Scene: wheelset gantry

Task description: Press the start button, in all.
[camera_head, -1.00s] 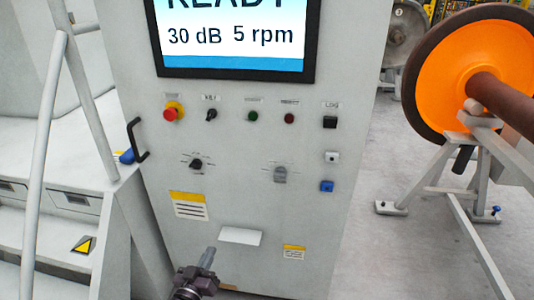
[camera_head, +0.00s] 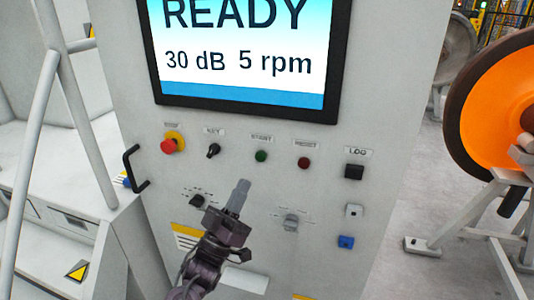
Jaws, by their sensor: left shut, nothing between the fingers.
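The start button (camera_head: 261,156) is a small green round button under a START label, in the middle of the control cabinet's (camera_head: 390,120) front. My left gripper (camera_head: 240,187) comes up from the bottom of the head view. Its fingers are shut with nothing between them and point up toward the panel. In the picture the fingertips are below and a little left of the green button, apart from it. The gripper partly covers the panel near a lower black knob (camera_head: 197,201). My right gripper is not in view.
A red emergency knob (camera_head: 168,146), a key switch (camera_head: 213,151) and a red button (camera_head: 304,163) flank the green button. The screen (camera_head: 245,60) above reads READY, 30 dB, 5 rpm. A black handle (camera_head: 135,168) sticks out at left. An orange wheel (camera_head: 495,110) stands at right.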

